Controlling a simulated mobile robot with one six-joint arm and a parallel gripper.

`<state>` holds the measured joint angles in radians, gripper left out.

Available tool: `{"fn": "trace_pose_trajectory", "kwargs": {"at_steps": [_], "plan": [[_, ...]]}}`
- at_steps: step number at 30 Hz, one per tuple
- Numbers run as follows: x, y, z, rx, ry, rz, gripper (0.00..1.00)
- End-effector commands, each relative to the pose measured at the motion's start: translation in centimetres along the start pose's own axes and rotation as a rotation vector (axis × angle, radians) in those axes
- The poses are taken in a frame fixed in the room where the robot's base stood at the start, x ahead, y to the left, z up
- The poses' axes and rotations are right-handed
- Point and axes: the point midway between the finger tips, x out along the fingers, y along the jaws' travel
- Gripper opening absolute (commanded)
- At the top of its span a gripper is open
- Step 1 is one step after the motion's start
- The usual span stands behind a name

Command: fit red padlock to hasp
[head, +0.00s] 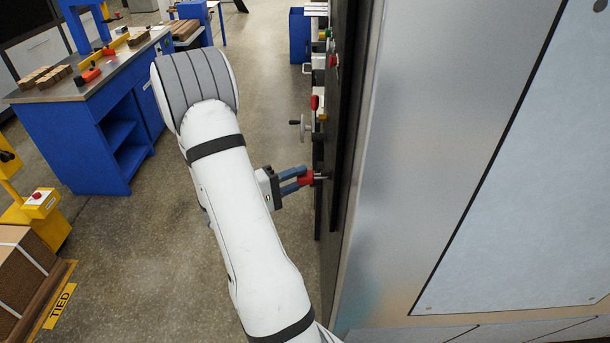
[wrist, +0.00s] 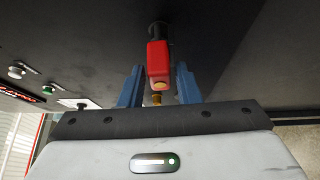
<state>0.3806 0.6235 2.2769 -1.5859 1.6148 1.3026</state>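The red padlock (wrist: 158,60) is at the dark machine panel in the wrist view, its top end against a dark fitting (wrist: 158,30) that looks like the hasp. A brass-coloured bit shows at its near end. My gripper (wrist: 160,68) has its two blue fingers on either side of the padlock, with a narrow gap visible on each side, so it looks open around it. In the head view the padlock (head: 306,178) shows red at the fingertips of my gripper (head: 300,180), close to the panel. The shackle and its exact fit in the hasp cannot be made out.
The dark panel (head: 343,130) stands right of my arm, with a handwheel (head: 303,127) and a red-topped lever (head: 315,102) beyond. Buttons (wrist: 16,73) show at left in the wrist view. A blue workbench (head: 95,120) stands left; the floor between is clear.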

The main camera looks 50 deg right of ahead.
Motion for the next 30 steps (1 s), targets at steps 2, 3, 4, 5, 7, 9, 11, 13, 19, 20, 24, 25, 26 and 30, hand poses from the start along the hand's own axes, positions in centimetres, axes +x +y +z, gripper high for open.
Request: {"fn": "trace_pose_trajectory", "kwargs": {"at_steps": [2, 3, 4, 5, 7, 9, 11, 13, 19, 20, 24, 25, 26, 30], "plan": [[0.0, 0.0, 0.0, 0.000, 0.000, 0.000, 0.23], [0.0, 0.0, 0.0, 0.000, 0.000, 0.000, 0.20], [0.0, 0.0, 0.0, 0.000, 0.000, 0.000, 0.17], [0.0, 0.0, 0.0, 0.000, 0.000, 0.000, 0.15], [0.0, 0.0, 0.0, 0.000, 0.001, 0.000, 0.09], [-0.1, 0.0, 0.0, 0.000, 0.001, 0.000, 0.03], [-0.1, 0.0, 0.0, 0.000, 0.001, 0.000, 0.00], [-0.1, 0.0, 0.0, 0.000, 0.001, 0.000, 0.00], [-0.7, -0.1, -0.4, 0.002, 0.003, 0.000, 0.00], [-0.8, -0.1, -0.5, 0.002, 0.004, 0.000, 0.00], [-1.4, -0.1, -0.8, 0.001, 0.002, 0.000, 0.00], [-1.5, -0.1, -0.9, 0.001, 0.002, 0.000, 0.00], [-1.6, -0.1, -1.0, 0.001, 0.002, 0.000, 0.00], [-2.3, -0.1, -1.3, 0.002, 0.003, 0.000, 0.00]]}}
